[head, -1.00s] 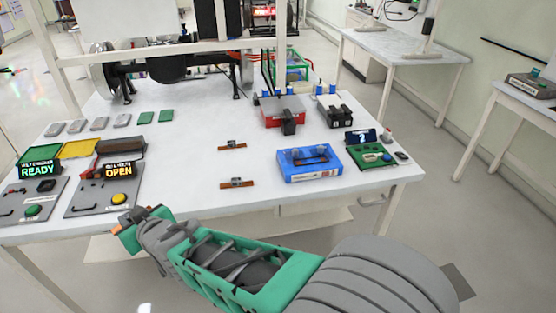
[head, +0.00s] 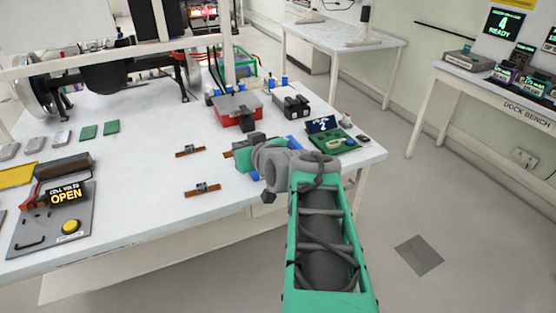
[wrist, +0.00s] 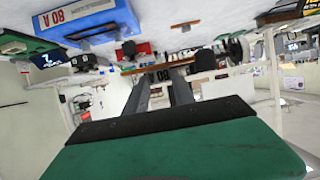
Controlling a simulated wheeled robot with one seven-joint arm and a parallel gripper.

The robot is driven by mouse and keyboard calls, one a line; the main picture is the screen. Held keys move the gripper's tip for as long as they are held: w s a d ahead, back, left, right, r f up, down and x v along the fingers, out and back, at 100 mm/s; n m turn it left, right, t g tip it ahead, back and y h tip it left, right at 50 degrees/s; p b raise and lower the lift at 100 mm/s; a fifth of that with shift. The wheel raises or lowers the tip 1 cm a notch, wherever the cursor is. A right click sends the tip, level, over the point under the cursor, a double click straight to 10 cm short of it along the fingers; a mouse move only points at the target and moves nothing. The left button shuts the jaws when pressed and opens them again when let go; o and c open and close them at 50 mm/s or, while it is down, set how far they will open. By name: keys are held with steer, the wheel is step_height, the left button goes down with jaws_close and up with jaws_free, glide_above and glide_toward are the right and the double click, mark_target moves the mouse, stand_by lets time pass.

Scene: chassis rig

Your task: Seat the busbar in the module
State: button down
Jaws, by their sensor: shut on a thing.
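My gripper (head: 234,155) is over the table, left of the blue module (head: 295,141), which is mostly hidden behind my arm. The wrist view shows my two fingers (wrist: 160,76) shut on a brown busbar (wrist: 128,71) with a dark middle part. One brown end of the held busbar also shows in the head view (head: 228,154). The wrist view shows the blue module (wrist: 75,22), marked 80 A, at upper left, apart from the busbar. Two more brown bars with dark middles lie on the table, a far one (head: 190,151) and a near one (head: 203,190).
A red and grey box (head: 238,108) and a black block (head: 291,106) stand behind my gripper. A green board with a small display (head: 333,142) lies right of the module.

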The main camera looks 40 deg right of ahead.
steer(key=s+d+r, duration=0.1)
steer(key=s+d, duration=0.1)
steer(key=d, duration=0.2)
steer(key=shift+m, duration=0.3)
steer(key=w+d+f, duration=0.2)
steer(key=d+f, duration=0.1)
steer(key=w+d+f, duration=0.2)
steer(key=d+f, duration=0.1)
steer(key=d, duration=0.1)
steer(key=w+d+f, duration=0.2)
steer(key=d, duration=0.1)
steer(key=shift+w+d+f+p, duration=0.2)
steer(key=shift+d+f+p, duration=0.15)
steer(key=shift+f, duration=0.05)
steer(key=shift+w+d+f+h, duration=0.1)
steer(key=shift+d+f+h, duration=0.1)
steer(key=shift+f+h, duration=0.1)
step_height(320, 180, down, 3)
steer(key=shift+d+f, duration=0.1)
steer(key=shift+f, duration=0.05)
steer(key=c, duration=1.1)
jaws_free()
steer(key=shift+o, duration=0.2)
steer(key=v, duration=1.2)
